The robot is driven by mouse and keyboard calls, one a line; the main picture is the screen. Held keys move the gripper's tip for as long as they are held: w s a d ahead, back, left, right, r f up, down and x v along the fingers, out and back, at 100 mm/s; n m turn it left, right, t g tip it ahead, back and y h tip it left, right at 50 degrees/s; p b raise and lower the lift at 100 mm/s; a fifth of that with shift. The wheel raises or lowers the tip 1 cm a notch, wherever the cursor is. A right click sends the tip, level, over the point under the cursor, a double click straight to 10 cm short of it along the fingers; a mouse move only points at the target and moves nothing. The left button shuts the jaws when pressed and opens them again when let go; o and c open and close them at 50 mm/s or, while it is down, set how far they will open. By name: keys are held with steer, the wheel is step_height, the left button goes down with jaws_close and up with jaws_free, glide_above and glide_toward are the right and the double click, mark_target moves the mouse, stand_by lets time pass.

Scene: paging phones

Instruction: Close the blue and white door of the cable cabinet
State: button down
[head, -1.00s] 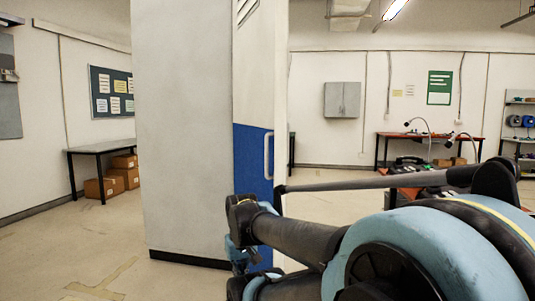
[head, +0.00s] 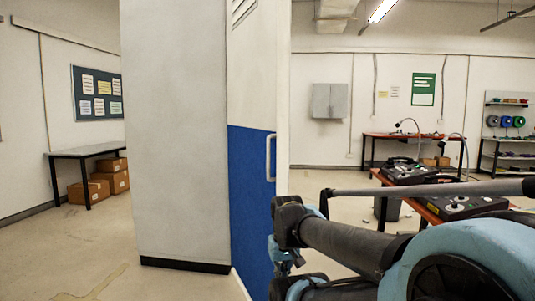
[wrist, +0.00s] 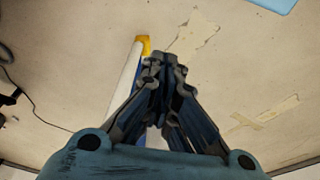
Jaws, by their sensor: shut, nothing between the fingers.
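The cable cabinet (head: 175,130) is a tall grey-white box left of centre in the head view. Its door (head: 250,190), white above and blue below, shows at a steep slant, with a pale vertical handle (head: 270,158) near its right edge. How far it stands open is hard to tell. My gripper (head: 284,262) is low beside the door's right edge, partly hidden by my arm; contact cannot be told. In the wrist view my gripper (wrist: 163,62) is shut and empty. A white and blue strip with a yellow end (wrist: 128,75), perhaps the door, lies just left of the fingers.
A red-topped table (head: 430,213) with phone consoles (head: 410,172) stands to the right, partly behind my arm. A dark table (head: 88,151) with cardboard boxes (head: 100,188) is at the left wall. The floor left of the cabinet is clear. A cable (wrist: 30,110) shows in the wrist view.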

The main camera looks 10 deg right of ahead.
steer(key=w+r+n+g+h, duration=0.15)
steer(key=w+r+n, duration=0.35)
steer(key=w+r, duration=0.5)
steer(key=w+r+n+t+h, duration=0.1)
steer(key=w+r+n+h, duration=0.35)
steer(key=r, duration=0.85)
steer(key=w+a+r+n+h, duration=0.1)
steer(key=w+a+r+n, duration=0.45)
steer(key=w+r, duration=0.4)
steer(key=w+a+r+n+h, duration=0.2)
steer(key=w+a+r+n, duration=0.3)
steer(key=w+r, duration=0.4)
steer(key=w+d+r+x, duration=0.1)
steer(key=w+r+x, duration=0.1)
steer(key=x, duration=1.1)
steer(key=shift+d+f+n, duration=0.3)
steer(key=shift+d, duration=0.25)
